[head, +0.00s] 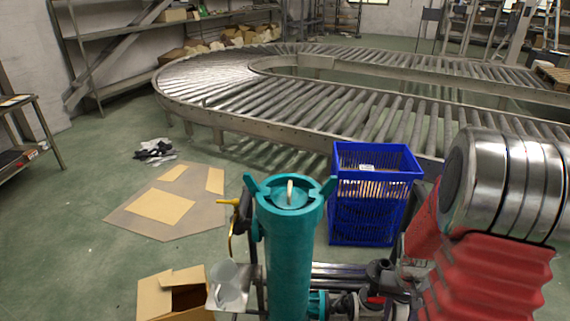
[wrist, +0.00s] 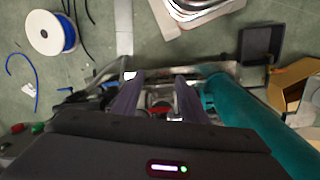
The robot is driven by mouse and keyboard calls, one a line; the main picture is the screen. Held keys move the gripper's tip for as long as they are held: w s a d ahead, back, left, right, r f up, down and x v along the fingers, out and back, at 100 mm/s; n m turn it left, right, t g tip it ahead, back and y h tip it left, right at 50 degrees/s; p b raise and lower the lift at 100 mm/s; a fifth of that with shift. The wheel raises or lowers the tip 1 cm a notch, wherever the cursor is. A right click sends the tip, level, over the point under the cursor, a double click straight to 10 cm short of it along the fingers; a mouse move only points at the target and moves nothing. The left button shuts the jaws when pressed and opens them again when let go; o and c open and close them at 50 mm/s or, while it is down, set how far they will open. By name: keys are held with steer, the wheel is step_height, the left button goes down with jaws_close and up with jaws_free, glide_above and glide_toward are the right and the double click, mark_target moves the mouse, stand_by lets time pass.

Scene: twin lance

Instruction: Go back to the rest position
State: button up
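My gripper (wrist: 158,84) shows in the wrist view with its two dark fingers apart. It is open, and nothing is clamped between the fingertips. Below and beyond the fingers are metal bars and dark fittings with a little red. A teal cylinder (wrist: 245,115) lies just right of the fingers in the wrist view. In the head view the teal cylinder (head: 288,250) stands upright close in front, with a capped top. I cannot make out the gripper fingers in the head view. Ribbed red and silver parts fill the right foreground there.
A blue basket (head: 372,205) stands beyond the teal cylinder, before a roller conveyor (head: 300,130). An open cardboard box (head: 165,298) is at lower left, near flattened cardboard (head: 165,205). A spool (wrist: 50,33) and a dark tray (wrist: 262,45) show in the wrist view. The left floor is mostly clear.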

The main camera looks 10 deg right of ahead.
steer(key=s+a+r+n+t, duration=0.2)
steer(key=a+r+n+t, duration=0.1)
steer(key=a+r, duration=0.9)
steer(key=s+a+r+n+t, duration=0.2)
steer(key=a+r+n+t, duration=0.1)
steer(key=a+r, duration=0.9)
step_height(320, 180, up, 5)
steer(key=shift+a+n+y, duration=0.3)
steer(key=shift+c, duration=0.4)
